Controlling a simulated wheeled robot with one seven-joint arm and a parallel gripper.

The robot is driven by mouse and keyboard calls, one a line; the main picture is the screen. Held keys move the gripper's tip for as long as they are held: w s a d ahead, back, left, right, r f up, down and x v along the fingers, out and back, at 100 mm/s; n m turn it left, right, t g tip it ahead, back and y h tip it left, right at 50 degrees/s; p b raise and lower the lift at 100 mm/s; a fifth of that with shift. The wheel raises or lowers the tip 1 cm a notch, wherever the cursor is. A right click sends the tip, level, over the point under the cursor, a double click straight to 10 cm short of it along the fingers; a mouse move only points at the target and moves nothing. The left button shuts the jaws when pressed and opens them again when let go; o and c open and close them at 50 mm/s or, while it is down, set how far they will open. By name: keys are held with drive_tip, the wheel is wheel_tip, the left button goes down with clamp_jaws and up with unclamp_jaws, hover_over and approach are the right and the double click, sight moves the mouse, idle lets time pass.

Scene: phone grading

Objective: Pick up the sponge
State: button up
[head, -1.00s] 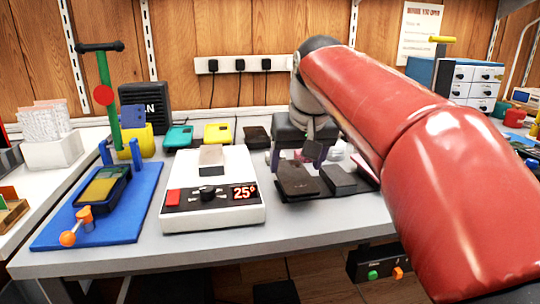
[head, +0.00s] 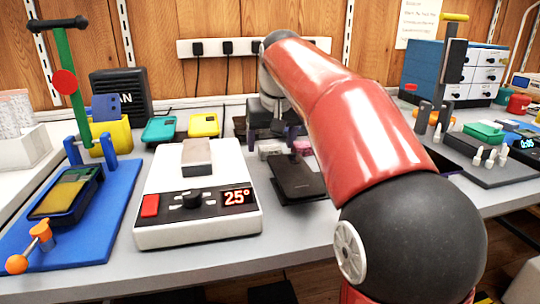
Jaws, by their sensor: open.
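My gripper (head: 272,142) is at the back of the bench, right of the white heating plate, pointing down. Its dark palm and purple fingers show, set apart, with nothing seen held. Small pale and pink pieces (head: 303,147) lie beside and below the fingers, partly covered by my arm. One of them may be the sponge, but they are too small and hidden to tell. A dark flat tray-like piece (head: 298,180) lies in front of them.
The white heating plate (head: 197,225) reads 25° and bears a grey-brown block (head: 197,155). Left is a blue mat (head: 100,230) with a clamp fixture. Teal (head: 160,130) and yellow (head: 204,124) phones lie behind. A dark rack (head: 485,170) stands right. The bench's front strip is clear.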

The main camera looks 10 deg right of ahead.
sight(271, 148)
drive_tip(key=shift+x, duration=0.95)
drive_tip(key=c, duration=1.1)
drive_tip(key=shift+r, duration=0.2)
wheel_tip(271, 148, up, 20)
drive_tip(key=p, duration=0.9)
drive_tip(key=shift+f, duration=0.1)
drive_tip(key=o, duration=0.3)
drive_tip(key=shift+c, duration=0.9)
